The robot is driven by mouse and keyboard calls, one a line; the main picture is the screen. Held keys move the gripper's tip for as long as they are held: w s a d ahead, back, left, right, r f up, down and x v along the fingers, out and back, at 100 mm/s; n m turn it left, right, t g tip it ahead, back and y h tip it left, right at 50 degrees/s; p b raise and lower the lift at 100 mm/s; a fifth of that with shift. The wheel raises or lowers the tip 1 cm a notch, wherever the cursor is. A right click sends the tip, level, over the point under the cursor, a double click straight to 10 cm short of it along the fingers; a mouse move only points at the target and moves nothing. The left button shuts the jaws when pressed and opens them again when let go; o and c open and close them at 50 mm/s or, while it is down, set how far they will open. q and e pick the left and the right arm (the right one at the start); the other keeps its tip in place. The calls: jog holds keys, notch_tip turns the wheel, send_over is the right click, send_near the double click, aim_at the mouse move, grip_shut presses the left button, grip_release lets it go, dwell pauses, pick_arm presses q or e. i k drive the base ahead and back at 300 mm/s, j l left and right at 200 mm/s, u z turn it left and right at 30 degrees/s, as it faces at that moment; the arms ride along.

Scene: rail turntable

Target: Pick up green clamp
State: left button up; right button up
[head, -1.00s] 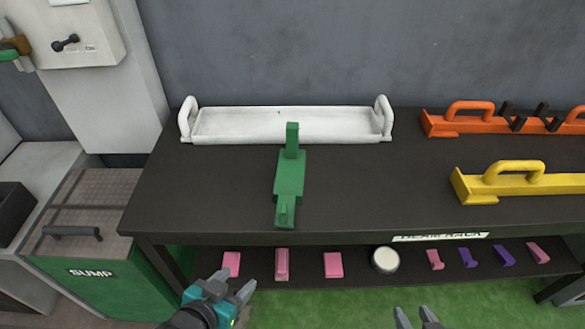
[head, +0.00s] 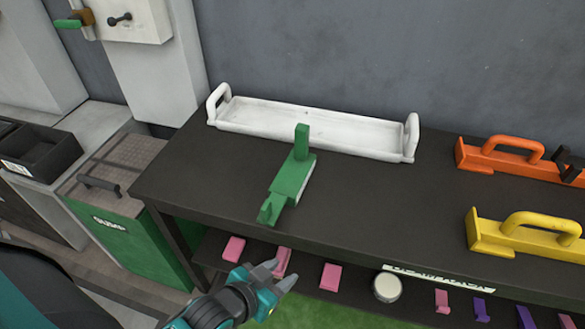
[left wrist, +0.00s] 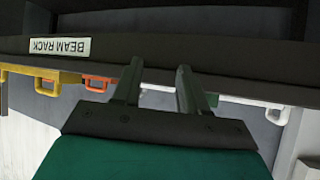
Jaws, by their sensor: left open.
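The green clamp (head: 291,180) lies on the dark tabletop, in front of the white tray, with one upright end near the tray and the other towards the front edge. My left gripper (head: 273,274) is open and empty, in front of the table's front edge and nearer to me than the clamp. In the left wrist view, the two fingers (left wrist: 157,88) stand apart with nothing between them. My right gripper is not in view.
The white tray (head: 240,114) stands at the back of the table (head: 370,209). An orange handled beam (head: 500,160) and a yellow one (head: 505,240) lie on the right. Pink and purple pieces and a white round can (head: 387,287) sit on the lower shelf. A green sump box stands left.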

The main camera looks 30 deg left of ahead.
aim_at(291, 180)
jog(key=u, duration=0.4)
jog(key=l+u, duration=0.15)
jog(key=u, duration=0.25)
jog(key=l+u, duration=0.1)
jog(key=u, duration=0.3)
